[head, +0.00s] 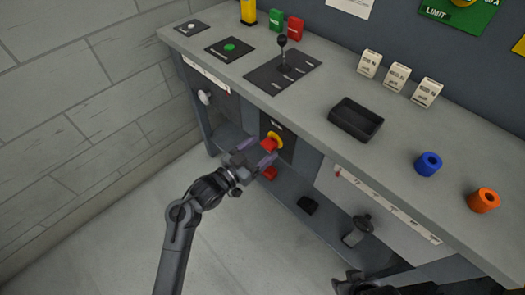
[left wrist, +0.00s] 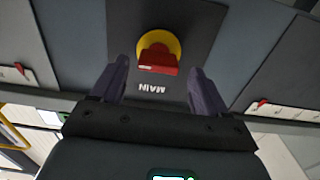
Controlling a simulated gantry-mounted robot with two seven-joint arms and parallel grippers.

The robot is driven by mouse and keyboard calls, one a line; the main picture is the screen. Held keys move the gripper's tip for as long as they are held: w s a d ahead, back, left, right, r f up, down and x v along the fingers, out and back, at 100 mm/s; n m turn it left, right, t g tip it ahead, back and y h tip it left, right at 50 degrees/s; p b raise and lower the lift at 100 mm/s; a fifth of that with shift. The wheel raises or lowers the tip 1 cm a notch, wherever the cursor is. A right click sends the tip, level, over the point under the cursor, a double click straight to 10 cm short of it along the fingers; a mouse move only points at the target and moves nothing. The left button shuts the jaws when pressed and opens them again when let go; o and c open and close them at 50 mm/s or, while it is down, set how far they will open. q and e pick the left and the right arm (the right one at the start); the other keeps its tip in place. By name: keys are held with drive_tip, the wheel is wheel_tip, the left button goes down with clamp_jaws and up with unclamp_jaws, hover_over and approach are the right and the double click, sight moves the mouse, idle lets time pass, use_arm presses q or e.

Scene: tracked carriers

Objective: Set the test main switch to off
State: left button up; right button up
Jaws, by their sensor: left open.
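The main switch is a red handle (head: 268,146) on a yellow disc (head: 275,138), mounted on a dark plate on the bench's front face. In the left wrist view the red handle (left wrist: 158,63) lies crosswise in front of the yellow disc (left wrist: 158,42), above an upside-down MAIN label (left wrist: 153,88). My left gripper (head: 256,154) is open and empty, close in front of the switch. In the left wrist view its fingers (left wrist: 160,84) stand either side of the handle's line, with visible room on both sides. Dark parts at the head view's bottom edge appear to be my right gripper (head: 366,286), cut off.
The benchtop above holds a black lever (head: 283,55), a green button (head: 230,47), a black tray (head: 356,119), a blue ring (head: 428,164) and an orange ring (head: 484,200). A white knob (head: 205,97) is left of the switch. A low shelf runs beneath.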

use_arm(q)
drive_tip(key=shift+w+d, duration=0.3)
drive_tip(key=shift+d, duration=0.25)
drive_tip(key=shift+a, duration=0.1)
drive_tip(key=shift+c, duration=0.4)
